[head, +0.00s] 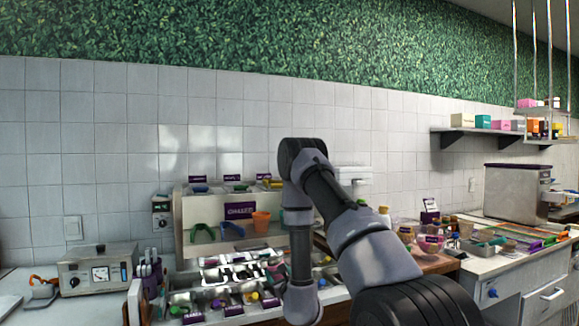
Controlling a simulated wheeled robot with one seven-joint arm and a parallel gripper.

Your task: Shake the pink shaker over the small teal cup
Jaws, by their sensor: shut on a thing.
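My arm rises from the bottom right, bends at the top middle and hangs down again to the bottom edge. My gripper is below the picture, so what it holds is hidden. I cannot make out the pink shaker.
Several metal topping trays (180,298) fill the counter below the shelf unit. A grey appliance (97,268) stands at left. A pink bowl (431,243) and crowded containers stand at right. The tiled wall (230,120) behind is bare above the shelf unit.

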